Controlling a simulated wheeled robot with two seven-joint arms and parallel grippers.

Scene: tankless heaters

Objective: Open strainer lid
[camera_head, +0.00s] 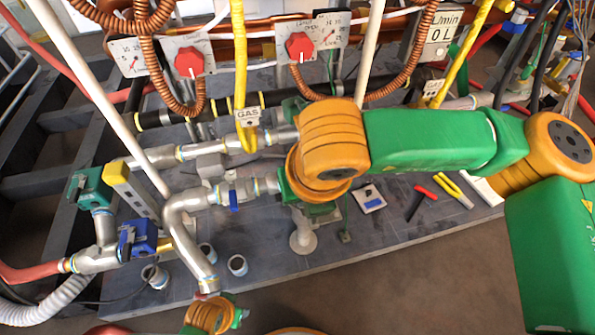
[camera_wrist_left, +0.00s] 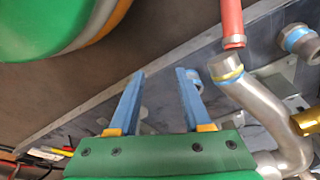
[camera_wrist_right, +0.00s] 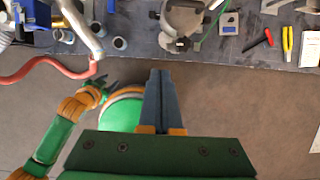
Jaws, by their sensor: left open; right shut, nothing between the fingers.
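I cannot clearly pick out the strainer lid. In the right wrist view a grey rounded fitting (camera_wrist_right: 183,20) on a stand is cut by the top edge. The same spot in the head view is largely hidden behind my right arm; only a stand (camera_head: 302,238) shows. My right gripper (camera_wrist_right: 160,71) is shut and empty, over bare floor in front of the grey platform. My left gripper (camera_wrist_left: 160,72) is open and empty, apart from the silver bent pipe (camera_wrist_left: 255,98).
Blue-handled and yellow fittings (camera_head: 137,238) crowd the platform's left. Red-handled and yellow-handled tools (camera_head: 453,190) lie to the right. Heater panels with red knobs (camera_head: 189,62) stand behind. The floor (camera_wrist_right: 220,100) in front is clear.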

